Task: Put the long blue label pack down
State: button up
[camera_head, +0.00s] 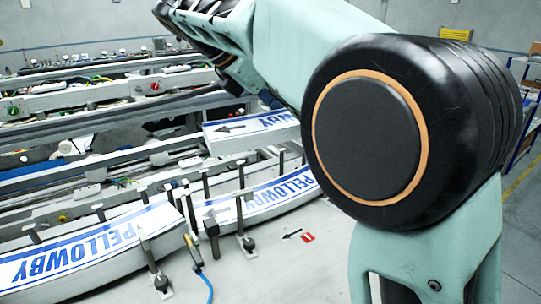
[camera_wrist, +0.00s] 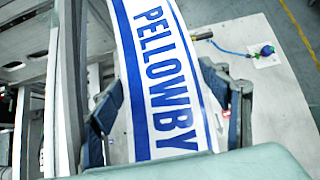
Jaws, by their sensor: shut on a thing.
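The long blue label pack, white with blue stripes and the word PELLOWBY, fills the middle of the wrist view (camera_wrist: 150,60). My gripper (camera_wrist: 165,110) is shut on it, with one dark finger along each side. In the head view a pack with the same print (camera_head: 245,141) appears raised behind the magazine rail, its right end hidden by my arm; it looks like the held one. My gripper is hidden there. Two similar curved packs lie between the posts, one at left (camera_head: 85,247) and one at centre (camera_head: 278,196).
Dark upright posts (camera_head: 211,228) and clamp knobs stand along the packs' front edge. A blue hose (camera_head: 207,285) runs off the light table top (camera_head: 285,270), which is mostly clear in front. Machine rails and cables fill the back left.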

jog(key=a+f, duration=0.1)
jog(key=s+a+f, duration=0.1)
jog(key=f, duration=0.1)
jog(key=s+a+f, duration=0.1)
jog(key=shift+a+f, duration=0.1)
jog(key=shift+f, duration=0.25)
jog(key=f, duration=0.3)
jog(key=shift+s+a+f, duration=0.1)
jog(key=shift+a+f, duration=0.1)
jog(key=shift+f, duration=0.15)
jog(key=shift+f, duration=0.1)
jog(key=shift+f, duration=0.45)
jog(key=o, duration=1.7)
jog(key=shift+f, duration=0.1)
jog(key=shift+o, duration=0.2)
